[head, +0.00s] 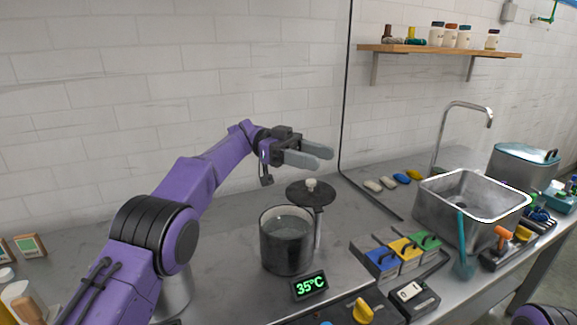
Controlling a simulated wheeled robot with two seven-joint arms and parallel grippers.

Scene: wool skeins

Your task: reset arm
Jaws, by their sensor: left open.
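My left arm reaches in from the lower left. Its gripper (318,156) is open and empty, with two grey fingers pointing right. It is in the air in front of the tiled wall, above the dark round lid (304,193) on a stand. A metal pot (284,250) with liquid in it stands just below and left of that lid. A piece of my right arm shows at the bottom right edge; its gripper is out of view.
A display (310,286) reading 35°C sits before the pot. Blue, yellow and green boxes (403,252), a metal sink (452,205) with a tall tap, and several skeins (401,178) are to the right. A wall shelf (440,49) holds jars. Counter left of the pot is partly clear.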

